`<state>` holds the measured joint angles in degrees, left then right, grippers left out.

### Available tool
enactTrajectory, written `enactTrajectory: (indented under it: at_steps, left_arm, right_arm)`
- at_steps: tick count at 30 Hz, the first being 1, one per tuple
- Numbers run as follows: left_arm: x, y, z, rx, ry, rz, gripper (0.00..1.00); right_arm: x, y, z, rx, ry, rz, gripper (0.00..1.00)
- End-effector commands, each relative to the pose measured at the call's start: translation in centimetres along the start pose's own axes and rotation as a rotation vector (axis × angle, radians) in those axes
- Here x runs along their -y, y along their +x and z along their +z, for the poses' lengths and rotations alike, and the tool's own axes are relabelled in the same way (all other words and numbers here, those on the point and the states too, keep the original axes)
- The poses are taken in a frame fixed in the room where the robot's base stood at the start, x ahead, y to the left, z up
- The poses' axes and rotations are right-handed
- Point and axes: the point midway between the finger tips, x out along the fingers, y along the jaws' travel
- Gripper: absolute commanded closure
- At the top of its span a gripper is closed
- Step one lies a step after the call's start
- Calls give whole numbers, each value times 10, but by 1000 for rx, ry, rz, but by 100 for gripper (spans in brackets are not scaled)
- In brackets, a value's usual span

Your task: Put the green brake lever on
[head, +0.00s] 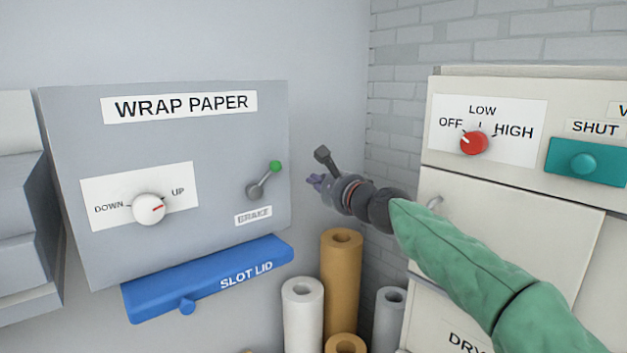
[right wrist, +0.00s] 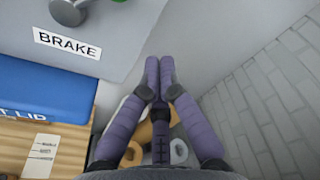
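The brake lever (head: 264,180) has a green ball knob on a grey arm and pivot. It leans up and to the right on the grey WRAP PAPER panel, above the BRAKE label (head: 253,215). In the right wrist view the lever's pivot (right wrist: 70,11) is at the upper left, its green knob cut by the top edge. My right gripper (head: 314,182) is right of the lever, apart from it and just past the panel's right edge. Its purple fingers (right wrist: 160,66) are drawn together at the tips with nothing between them. My left gripper is not in view.
The panel also holds a white DOWN/UP knob (head: 149,208). A blue SLOT LID (head: 210,277) juts out below. Paper rolls (head: 341,270) stand below my right gripper. A cream cabinet (head: 500,190) with a red knob (head: 474,143) stands at the right.

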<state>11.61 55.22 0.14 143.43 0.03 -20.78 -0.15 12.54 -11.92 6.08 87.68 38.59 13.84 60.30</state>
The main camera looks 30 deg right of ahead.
Motion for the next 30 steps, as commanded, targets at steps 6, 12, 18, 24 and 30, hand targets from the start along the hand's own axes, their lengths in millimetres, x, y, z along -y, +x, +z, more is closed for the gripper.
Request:
enactTrajectory:
  at_steps: [6,12,18,24,30]
  left_arm:
    - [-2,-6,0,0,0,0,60]
    - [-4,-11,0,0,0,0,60]
    - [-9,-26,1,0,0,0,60]
    - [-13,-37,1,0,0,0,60]
    - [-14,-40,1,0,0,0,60]
  right_arm:
    - [-1,39,1,1,0,4,100]
    - [0,69,1,0,0,3,100]
    - [3,69,20,3,0,2,100]
    - [2,64,34,1,-1,2,100]
    - [0,62,38,0,0,2,100]
